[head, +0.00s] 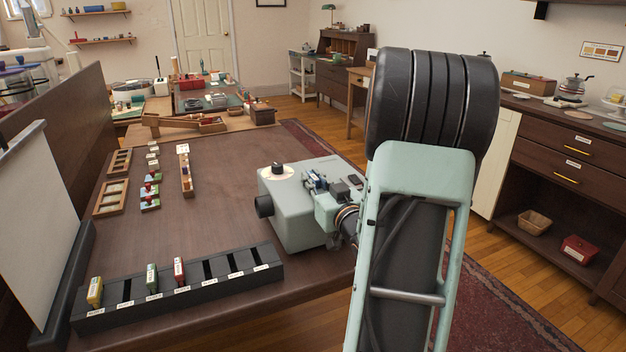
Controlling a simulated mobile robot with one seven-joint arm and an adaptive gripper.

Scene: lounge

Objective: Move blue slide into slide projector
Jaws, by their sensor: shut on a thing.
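The slide projector (290,222) is a pale grey-green box on the table, with a dark lens on its left side and a round dial on top. My gripper (316,182) is at the top right of the projector, small in the picture and partly hidden by my wrist. It is shut on a small blue thing, which looks like the blue slide (321,180). I cannot tell whether the slide is in the projector's slot or above it. A black slide rack (215,290) at the front holds a yellow slide (95,291), a green slide (152,278) and a red slide (179,271).
A screen (42,215) stands along the table's left edge. Wooden frames (110,198), small stamp-like blocks (150,190) and a narrow wooden holder (185,172) lie at the back left. The table middle (222,215) is clear. My arm fills the right foreground.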

